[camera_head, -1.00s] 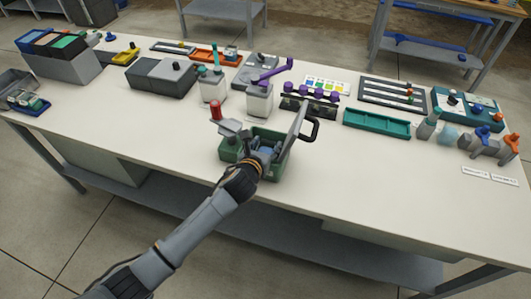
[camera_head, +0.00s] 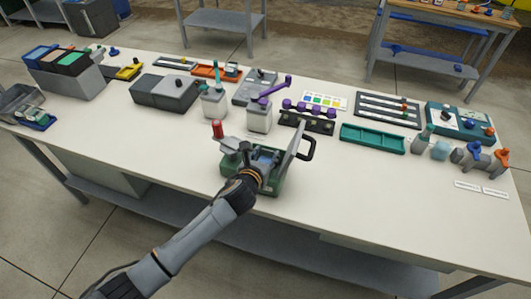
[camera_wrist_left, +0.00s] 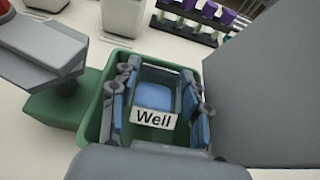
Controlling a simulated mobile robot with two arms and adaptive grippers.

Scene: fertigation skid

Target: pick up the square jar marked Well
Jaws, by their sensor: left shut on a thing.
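The square jar marked Well (camera_wrist_left: 156,97) is pale blue with a white label, seen from above in the left wrist view. It sits between the two fingers of my left gripper (camera_wrist_left: 157,90), which is shut on it. In the head view the left gripper (camera_head: 264,160) is over the green box (camera_head: 270,186), and the jar is mostly hidden by it. The green box rim (camera_wrist_left: 92,135) surrounds jar and fingers in the wrist view. I cannot tell whether the jar is clear of the box floor. My right gripper is not in view.
A raised grey panel (camera_head: 296,150) with a black handle (camera_head: 309,147) stands at the box's right. A red-topped post (camera_head: 217,130) is at its left. White jars (camera_head: 259,118) stand behind. A teal tray (camera_head: 372,138) lies right. The front tabletop is clear.

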